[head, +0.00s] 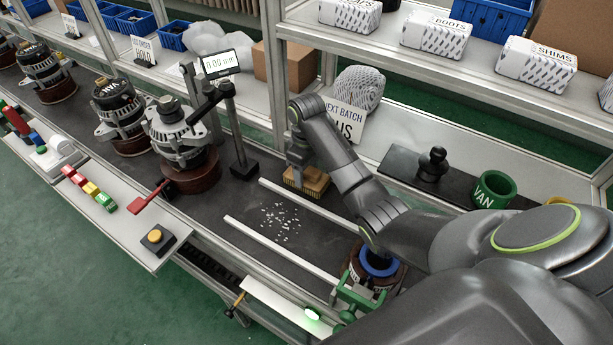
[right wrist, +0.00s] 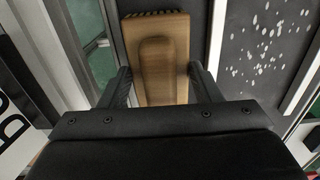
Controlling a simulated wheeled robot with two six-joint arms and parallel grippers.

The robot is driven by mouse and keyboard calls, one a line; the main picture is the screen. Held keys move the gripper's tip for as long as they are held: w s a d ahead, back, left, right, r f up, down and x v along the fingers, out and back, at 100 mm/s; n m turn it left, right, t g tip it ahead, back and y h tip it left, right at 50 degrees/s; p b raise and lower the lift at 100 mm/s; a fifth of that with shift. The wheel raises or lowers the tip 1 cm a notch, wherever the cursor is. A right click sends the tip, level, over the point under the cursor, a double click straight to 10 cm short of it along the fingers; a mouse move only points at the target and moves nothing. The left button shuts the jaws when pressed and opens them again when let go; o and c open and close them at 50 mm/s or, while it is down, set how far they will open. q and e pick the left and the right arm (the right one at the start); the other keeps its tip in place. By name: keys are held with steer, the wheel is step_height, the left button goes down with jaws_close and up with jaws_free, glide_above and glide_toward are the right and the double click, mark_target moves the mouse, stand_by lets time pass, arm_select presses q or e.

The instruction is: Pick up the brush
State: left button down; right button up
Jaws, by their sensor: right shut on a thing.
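The brush (head: 307,181), a tan wooden block with bristles, is at the back edge of the dark line, behind the far white rail. My right gripper (head: 300,160) comes down on it from above and is shut on it. In the right wrist view the brush's wooden back with its raised grip (right wrist: 157,60) lies between the two fingers (right wrist: 158,76). I cannot tell whether the brush still touches the surface. My left gripper is not in view.
White chips (head: 280,222) are scattered between two white rails (head: 282,250). A black stand with a gauge display (head: 220,62) stands to the left, beside several alternators (head: 180,135). A "next batch" sign (head: 346,120) and a wrapped bundle (head: 357,88) are close behind. A green VAN cup (head: 494,190) is right.

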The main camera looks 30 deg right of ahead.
steer(key=shift+r, duration=0.45)
step_height(320, 180, up, 3)
steer(key=shift+f, duration=0.15)
step_height(320, 180, up, 5)
steer(key=p, duration=0.5)
steer(key=shift+r+p, duration=0.75)
